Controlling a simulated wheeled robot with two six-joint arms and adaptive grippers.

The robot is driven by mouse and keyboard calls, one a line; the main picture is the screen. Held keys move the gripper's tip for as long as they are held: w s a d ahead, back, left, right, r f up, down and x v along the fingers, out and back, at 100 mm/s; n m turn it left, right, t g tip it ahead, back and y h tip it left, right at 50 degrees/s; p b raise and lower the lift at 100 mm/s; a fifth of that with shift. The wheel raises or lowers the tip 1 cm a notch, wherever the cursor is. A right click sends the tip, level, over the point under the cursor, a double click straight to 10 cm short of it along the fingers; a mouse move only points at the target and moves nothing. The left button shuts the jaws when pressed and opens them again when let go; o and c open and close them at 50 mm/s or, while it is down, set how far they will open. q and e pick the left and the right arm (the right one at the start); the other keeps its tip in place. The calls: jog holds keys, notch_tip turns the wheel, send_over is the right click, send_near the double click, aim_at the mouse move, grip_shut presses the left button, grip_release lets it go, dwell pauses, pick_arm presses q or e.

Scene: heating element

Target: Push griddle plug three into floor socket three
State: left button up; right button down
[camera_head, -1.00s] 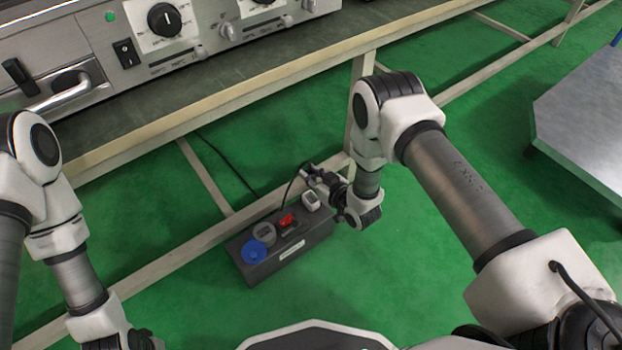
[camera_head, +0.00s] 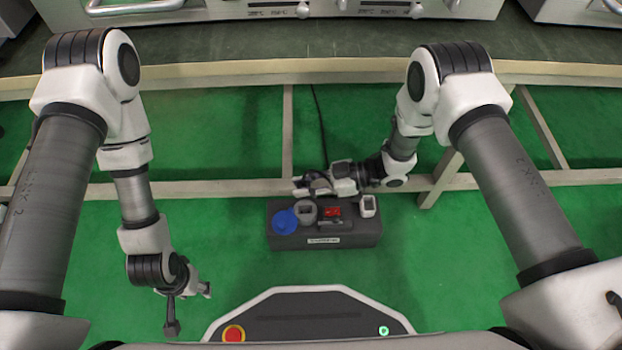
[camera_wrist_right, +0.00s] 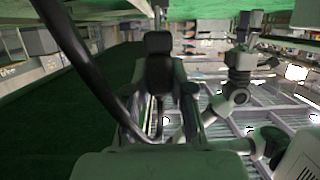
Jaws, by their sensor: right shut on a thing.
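The black griddle plug (camera_wrist_right: 158,65) is between the fingers of my right gripper (camera_wrist_right: 160,92) in the right wrist view, with its thick cable looping left. In the head view my right gripper (camera_head: 314,184) is shut on it, at the back edge of the dark floor socket box (camera_head: 350,241). The box carries a blue round cap (camera_head: 285,221), a grey round socket (camera_head: 306,211), a red one (camera_head: 331,210) and a white one (camera_head: 368,205). I cannot tell which is socket three. My left gripper (camera_head: 190,308) is open and empty, left of the box.
A pale frame rail (camera_head: 230,187) runs behind the box, with uprights and a bench (camera_head: 300,72) above. Griddle fronts (camera_head: 350,8) stand at the back. A black cable (camera_head: 319,115) hangs to the plug. Green floor (camera_head: 440,250) is clear on both sides of the box.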

jog(key=shift+d, duration=0.1)
notch_tip(320, 180, down, 5)
jog(key=b, duration=0.3)
jog(key=shift+r, duration=0.2)
jog(key=shift+f+b, duration=0.55)
jog(key=shift+f, duration=0.1)
dwell(1.0)
jog(key=shift+f+b, duration=1.15)
jog(key=shift+f, duration=0.65)
jog(key=shift+r+p, duration=1.35)
jog(key=shift+r, duration=0.25)
